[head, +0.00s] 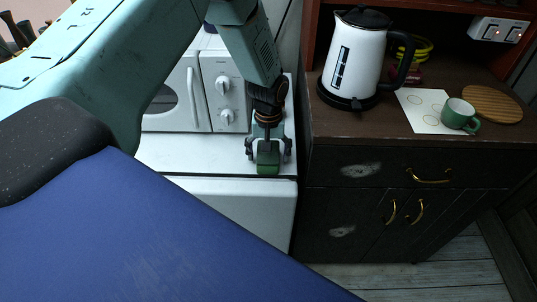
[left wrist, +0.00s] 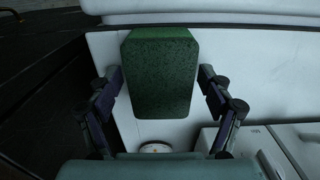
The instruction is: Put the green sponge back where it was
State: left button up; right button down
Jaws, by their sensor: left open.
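The green sponge (head: 268,168) is at the front edge of the white top surface (head: 190,156), in front of the microwave. My left gripper (head: 268,154) is directly above it, pointing down. In the left wrist view the sponge (left wrist: 160,72) is a dark green block between the two fingers of the left gripper (left wrist: 162,85). The fingers are spread, with a visible gap on each side of the sponge. Whether the sponge's underside rests fully on the white surface cannot be told. My right gripper is not in view.
A white microwave (head: 188,97) with two knobs stands behind the gripper. To the right, a dark cabinet (head: 400,170) bears a white kettle (head: 353,60), a green and white mug (head: 459,113) on paper, and a round wooden board (head: 492,103). My blue body fills the lower left.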

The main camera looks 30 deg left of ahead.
pick_arm(q)
jog(key=r, duration=1)
jog(key=shift+d, duration=0.25)
jog(key=shift+s+d+r, duration=0.1)
jog(key=shift+s+r, duration=0.05)
jog(key=shift+r, duration=0.8)
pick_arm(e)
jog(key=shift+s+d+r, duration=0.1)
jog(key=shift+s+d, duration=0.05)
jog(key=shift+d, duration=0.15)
pick_arm(q)
jog(key=shift+f, duration=0.1)
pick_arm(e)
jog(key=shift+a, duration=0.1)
